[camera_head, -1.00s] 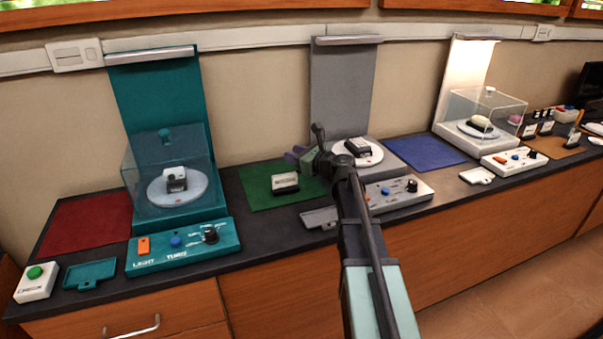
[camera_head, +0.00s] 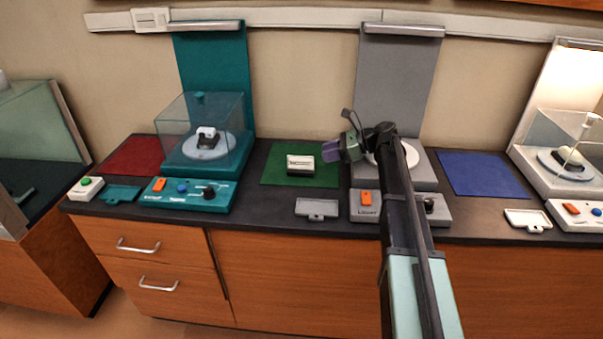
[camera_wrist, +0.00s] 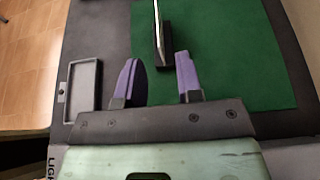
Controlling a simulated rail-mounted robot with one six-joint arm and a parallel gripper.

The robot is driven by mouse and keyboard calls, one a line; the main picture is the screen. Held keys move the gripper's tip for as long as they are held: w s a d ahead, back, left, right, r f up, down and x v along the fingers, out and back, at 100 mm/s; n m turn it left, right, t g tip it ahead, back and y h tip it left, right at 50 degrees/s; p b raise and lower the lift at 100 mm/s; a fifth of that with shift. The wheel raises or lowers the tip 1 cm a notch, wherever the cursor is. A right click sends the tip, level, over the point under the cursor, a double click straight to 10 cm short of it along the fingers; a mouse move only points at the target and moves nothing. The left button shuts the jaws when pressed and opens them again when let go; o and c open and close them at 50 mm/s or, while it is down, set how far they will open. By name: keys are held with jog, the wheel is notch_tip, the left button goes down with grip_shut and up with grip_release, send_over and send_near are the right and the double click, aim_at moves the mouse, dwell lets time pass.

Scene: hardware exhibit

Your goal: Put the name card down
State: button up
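The name card (camera_head: 300,162) is a small white card with dark lettering in a dark base. It stands upright on the green mat (camera_head: 315,180). In the wrist view the card (camera_wrist: 157,22) shows edge-on at the top, in its black base (camera_wrist: 164,48). My gripper (camera_head: 330,152) is just right of the card in the head view. In the wrist view my gripper (camera_wrist: 156,60) is open, its two purple fingers apart. The near end of the base appears between the fingertips; I see no finger touching it, and the height difference cannot be told.
Left of the mat is a teal stand (camera_head: 190,175) with a clear cover. A grey stand (camera_head: 425,180) is on the right, partly hidden by my arm. A shallow grey tray (camera_head: 317,208) lies at the counter's front edge. Red (camera_head: 135,155) and blue (camera_head: 482,174) mats lie further out.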

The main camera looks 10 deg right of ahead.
aim_at(306, 158)
jog(key=shift+x, duration=1.05)
jog(key=shift+a+f, duration=0.15)
jog(key=shift+a, duration=0.1)
jog(key=b+x, duration=0.2)
jog(key=x, duration=0.3)
jog(key=shift+a, duration=0.1)
grip_shut()
